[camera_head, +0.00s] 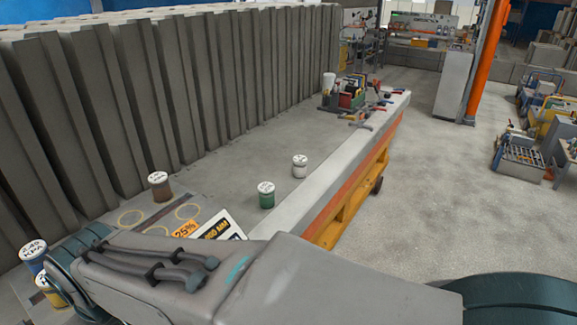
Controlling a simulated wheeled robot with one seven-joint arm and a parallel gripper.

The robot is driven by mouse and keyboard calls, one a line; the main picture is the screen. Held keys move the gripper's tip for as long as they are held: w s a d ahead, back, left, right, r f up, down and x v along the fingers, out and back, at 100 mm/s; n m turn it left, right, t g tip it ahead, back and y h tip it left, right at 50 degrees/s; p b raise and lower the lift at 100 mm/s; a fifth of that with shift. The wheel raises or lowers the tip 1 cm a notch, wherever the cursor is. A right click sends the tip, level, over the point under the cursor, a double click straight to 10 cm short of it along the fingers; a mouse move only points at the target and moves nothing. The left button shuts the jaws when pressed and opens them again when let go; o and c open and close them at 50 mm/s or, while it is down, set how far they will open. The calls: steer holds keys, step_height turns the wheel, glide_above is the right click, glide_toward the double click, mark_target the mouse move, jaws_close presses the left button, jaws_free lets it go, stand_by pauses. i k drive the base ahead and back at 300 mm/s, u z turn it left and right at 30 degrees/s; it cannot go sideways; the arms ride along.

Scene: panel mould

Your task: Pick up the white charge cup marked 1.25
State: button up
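A small white cup (300,168) stands upright on the grey bench top, near its right edge. Dark marks show on its lid, but they are too small to read. It stands apart from the green cup nearer to me. My arm crosses the bottom of the view. My gripper is not in view, so whether it is open or shut is hidden.
A green cup (267,198), a brown cup (160,188), a blue cup (34,262) and a yellow cup (52,294) stand on the bench (235,155). Tall grey panels (190,85) line the left. A tool caddy (350,95) is farther back. Bench around the white cup is clear.

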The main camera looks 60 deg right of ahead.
mark_target(301, 161)
steer(key=z, duration=3.4)
steer(key=i, duration=3.05)
steer(key=u, duration=2.65)
